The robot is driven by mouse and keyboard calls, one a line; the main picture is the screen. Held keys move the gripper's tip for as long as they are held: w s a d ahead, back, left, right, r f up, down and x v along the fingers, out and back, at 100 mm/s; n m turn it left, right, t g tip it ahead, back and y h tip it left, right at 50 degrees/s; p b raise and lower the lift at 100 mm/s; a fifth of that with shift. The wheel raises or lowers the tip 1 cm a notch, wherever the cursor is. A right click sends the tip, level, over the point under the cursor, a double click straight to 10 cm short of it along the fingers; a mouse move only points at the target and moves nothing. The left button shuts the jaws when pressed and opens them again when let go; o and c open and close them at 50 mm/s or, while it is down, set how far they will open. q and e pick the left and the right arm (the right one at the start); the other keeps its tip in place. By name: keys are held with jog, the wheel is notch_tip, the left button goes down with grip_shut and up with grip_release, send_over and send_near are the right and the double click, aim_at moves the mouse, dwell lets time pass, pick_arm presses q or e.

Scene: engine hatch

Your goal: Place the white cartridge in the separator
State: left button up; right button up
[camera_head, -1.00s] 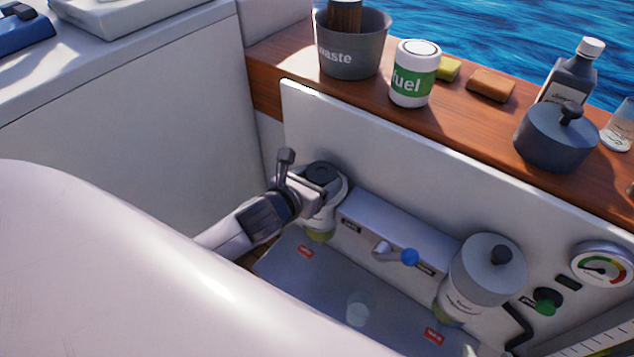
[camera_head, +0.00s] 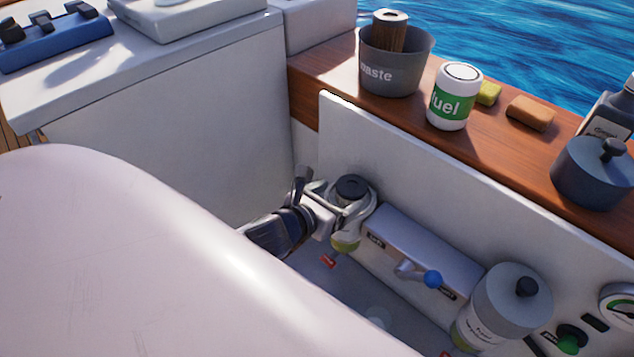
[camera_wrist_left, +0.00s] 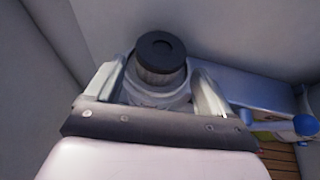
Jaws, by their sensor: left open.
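An open separator (camera_head: 346,240) stands at the left of the panel. A pale ribbed cartridge with a black ring top (camera_head: 352,187) sits upright in its mouth; the wrist view shows this black-topped cartridge (camera_wrist_left: 160,58) more closely. I cannot tell whether it is the white cartridge of the task. My left gripper (camera_head: 342,207) is open at the separator; in the left wrist view its fingers (camera_wrist_left: 158,92) stand on either side of the cartridge and rim. Contact is unclear. A second separator (camera_head: 510,305) has a grey lid with a black knob. My right gripper is out of view.
On the wooden ledge (camera_head: 490,135) stand a waste bin (camera_head: 393,72) holding a brown cylinder, a white fuel container (camera_head: 454,97), two sponges and a dark lid (camera_head: 592,175). A blue-knobbed valve lever (camera_head: 430,279) lies between the separators. My pale arm hides the lower left.

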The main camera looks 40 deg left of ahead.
pick_arm(q)
jog(key=p+v, duration=0.1)
jog(key=v, duration=0.6)
jog(key=s+d+f+n+g+h, duration=0.1)
jog(key=s+d+f+n, duration=0.2)
jog(key=n, duration=1.4)
jog(key=s+d+f+n+g+h, duration=0.1)
jog(key=s+f+n, duration=0.4)
jog(key=n, duration=1.2)
jog(key=d+f+g, duration=0.1)
jog(key=d, duration=0.1)
jog(key=shift+d, duration=0.35)
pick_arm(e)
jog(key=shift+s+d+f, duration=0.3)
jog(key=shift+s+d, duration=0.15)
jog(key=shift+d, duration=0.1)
pick_arm(q)
jog(key=shift+f, duration=0.1)
